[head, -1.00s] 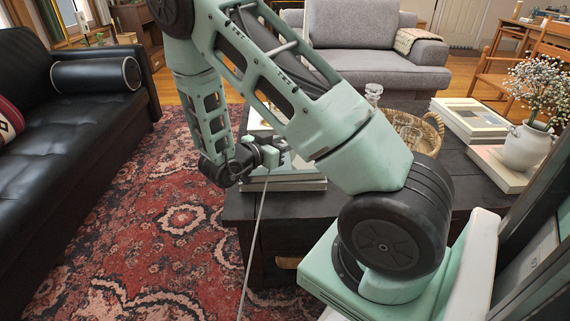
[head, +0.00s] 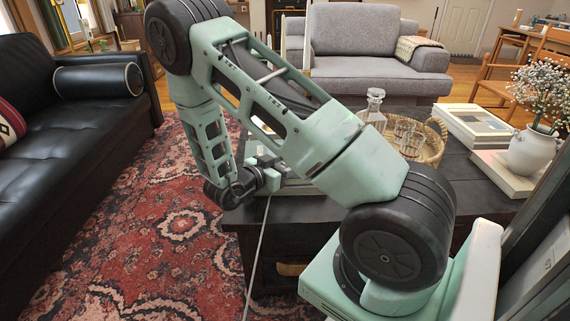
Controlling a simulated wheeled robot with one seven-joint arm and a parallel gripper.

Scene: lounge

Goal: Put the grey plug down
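My gripper (head: 272,163) is low over the left end of the dark coffee table (head: 330,208), beside a stack of books. My own forearm covers part of it, and I cannot see between its fingertips. A thin grey cord (head: 257,245) runs from just below my gripper down past the table's front left edge to the bottom of the view. I cannot make out the grey plug itself; my gripper or arm may hide it.
The books (head: 297,187) are partly behind my arm. A wicker tray (head: 437,140) with a glass decanter (head: 374,108) and glasses stands mid-table. Books (head: 470,122) and a white flower vase (head: 530,150) are at the right. A black sofa (head: 60,160) stands left; the patterned rug (head: 130,230) is clear.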

